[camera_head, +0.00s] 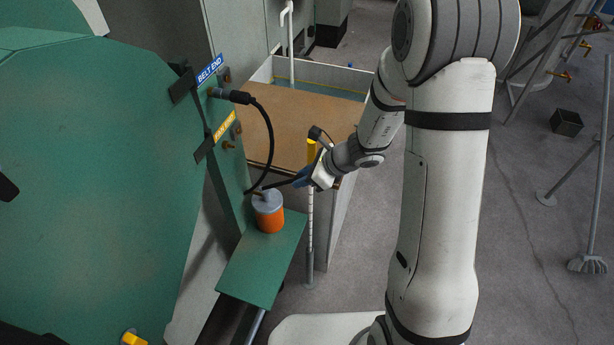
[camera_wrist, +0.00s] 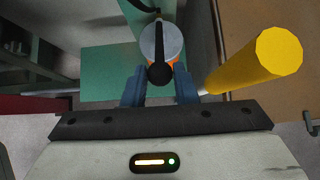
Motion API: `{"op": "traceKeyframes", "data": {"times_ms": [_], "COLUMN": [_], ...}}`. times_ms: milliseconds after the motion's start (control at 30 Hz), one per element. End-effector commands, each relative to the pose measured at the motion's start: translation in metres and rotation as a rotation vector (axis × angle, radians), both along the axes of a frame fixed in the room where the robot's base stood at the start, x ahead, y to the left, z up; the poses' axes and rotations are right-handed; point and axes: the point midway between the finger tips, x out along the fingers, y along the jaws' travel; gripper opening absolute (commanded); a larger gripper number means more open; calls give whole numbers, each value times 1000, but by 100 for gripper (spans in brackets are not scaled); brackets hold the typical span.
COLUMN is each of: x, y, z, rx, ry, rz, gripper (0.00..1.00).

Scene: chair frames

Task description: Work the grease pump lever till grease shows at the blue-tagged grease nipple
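The grease pump (camera_head: 269,218), an orange pot with a grey lid, stands on a green shelf; its lid (camera_wrist: 156,38) shows in the wrist view. Its black lever (camera_head: 279,184) reaches right to my gripper (camera_head: 303,178). In the wrist view the lever's round black end (camera_wrist: 159,75) sits between my blue fingers, which look closed against it. A black hose runs from the pump to a coupler (camera_head: 232,95) beside the blue BELT END tag (camera_head: 210,69). The nipple there is covered; I cannot tell whether grease shows. Below, the yellow FAN END tag (camera_head: 224,127) has a bare brass nipple (camera_head: 228,145).
A yellow-topped post (camera_head: 311,154) stands close by my gripper; its yellow top (camera_wrist: 256,60) is large in the wrist view. The green housing (camera_head: 90,180) fills the left. A brown-topped bench (camera_head: 300,115) lies behind. A mop (camera_head: 587,263) stands far right on open floor.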

Motion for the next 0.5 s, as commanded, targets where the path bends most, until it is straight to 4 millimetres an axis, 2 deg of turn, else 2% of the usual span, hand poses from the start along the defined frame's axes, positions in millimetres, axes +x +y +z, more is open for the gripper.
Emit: {"op": "traceKeyframes", "data": {"times_ms": [33,167,333,500], "x": [0,0,0,-3], "y": [0,0,-2,-9], "z": [1,1,-4,-23], "rx": [0,0,0,-1], "ry": [-1,-1,-1,-1], "rz": [-1,-1,-1,-1], "gripper": [21,11,11,11]}}
